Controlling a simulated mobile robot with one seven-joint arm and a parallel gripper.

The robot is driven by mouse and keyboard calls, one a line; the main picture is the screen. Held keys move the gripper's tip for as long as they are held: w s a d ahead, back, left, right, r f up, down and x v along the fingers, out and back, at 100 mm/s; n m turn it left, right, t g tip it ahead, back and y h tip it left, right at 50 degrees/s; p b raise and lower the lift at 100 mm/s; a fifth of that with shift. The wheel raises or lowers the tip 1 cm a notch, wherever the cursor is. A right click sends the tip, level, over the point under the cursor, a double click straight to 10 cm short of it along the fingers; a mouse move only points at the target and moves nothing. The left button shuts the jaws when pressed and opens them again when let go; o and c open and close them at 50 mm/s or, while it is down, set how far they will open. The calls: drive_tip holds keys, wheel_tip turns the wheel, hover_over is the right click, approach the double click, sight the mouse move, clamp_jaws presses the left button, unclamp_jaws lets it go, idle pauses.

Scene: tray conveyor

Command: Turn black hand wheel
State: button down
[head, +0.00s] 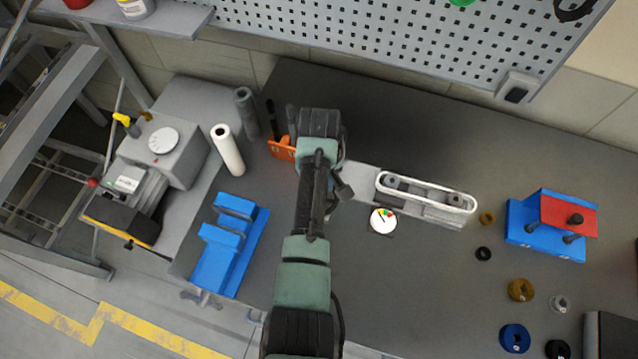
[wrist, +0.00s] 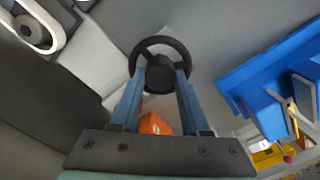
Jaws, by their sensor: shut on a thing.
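The black hand wheel (wrist: 177,50) shows in the upper middle of the wrist view, a round rim with a thick hub. My gripper (wrist: 160,82) reaches up to it with its two blue-grey fingers, one on each side of the hub, and is shut on the hub. In the head view my arm (head: 312,200) covers the wheel and the fingers, so neither shows there.
A conveyor with a white belt (head: 425,193) and a round gauge (head: 383,220) stand right of my arm. An orange piece (head: 282,149) is left of it, a blue vise-like block (head: 228,245) farther left. A blue-and-red fixture (head: 552,225) and several rings lie right.

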drive_tip(key=m+p, duration=0.1)
drive_tip(key=m, duration=0.3)
drive_tip(key=shift+r+m, duration=0.1)
drive_tip(key=shift+m, duration=0.2)
drive_tip(key=m, duration=0.4)
drive_tip(key=shift+m+p, duration=0.3)
drive_tip(key=shift+p, duration=0.1)
drive_tip(key=m, duration=0.4)
drive_tip(key=shift+m+p, duration=0.3)
drive_tip(key=m, duration=0.9)
drive_tip(key=shift+m+p, duration=0.3)
drive_tip(key=shift+m, duration=0.1)
drive_tip(key=m, duration=0.5)
drive_tip(key=shift+m, duration=0.3)
drive_tip(key=shift+c, duration=1.9)
unclamp_jaws()
